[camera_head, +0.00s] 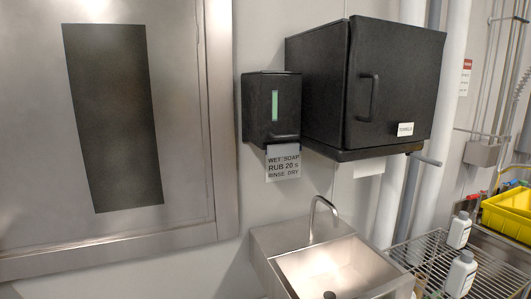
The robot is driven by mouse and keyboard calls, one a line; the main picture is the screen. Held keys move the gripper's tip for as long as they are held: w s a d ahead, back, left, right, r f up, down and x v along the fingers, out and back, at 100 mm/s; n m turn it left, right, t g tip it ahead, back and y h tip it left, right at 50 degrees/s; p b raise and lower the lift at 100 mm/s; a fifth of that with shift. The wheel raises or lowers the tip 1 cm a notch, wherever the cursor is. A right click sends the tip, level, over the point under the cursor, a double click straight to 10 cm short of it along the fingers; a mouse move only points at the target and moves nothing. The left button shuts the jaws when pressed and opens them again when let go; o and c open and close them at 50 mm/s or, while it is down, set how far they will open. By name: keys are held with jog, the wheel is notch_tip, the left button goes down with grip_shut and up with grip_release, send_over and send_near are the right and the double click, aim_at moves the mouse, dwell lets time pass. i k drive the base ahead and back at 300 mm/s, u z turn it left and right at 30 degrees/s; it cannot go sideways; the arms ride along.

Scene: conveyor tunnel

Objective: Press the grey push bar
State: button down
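A black soap dispenser (258,106) with a green level window hangs on the wall near the middle. A short grey push bar (283,149) shows at its lower front, just above a sign reading "WET SOAP RUB 20 S RINSE DRY". Nothing is seen touching the bar. I cannot make out my gripper in this view. A small dark rounded tip shows at the bottom edge in front of the sink, and I cannot tell what it is.
A black towel cabinet (395,90) juts out right of the dispenser, with a grey rod (425,159) at its lower right. A steel sink (335,268) with a curved tap (313,218) stands below. White bottles (460,276) stand on a wire rack. A steel door (185,120) is left.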

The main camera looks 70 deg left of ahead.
aim_at(293, 148)
jog(key=u, duration=0.85)
jog(key=i, duration=0.8)
jog(key=u, duration=0.85)
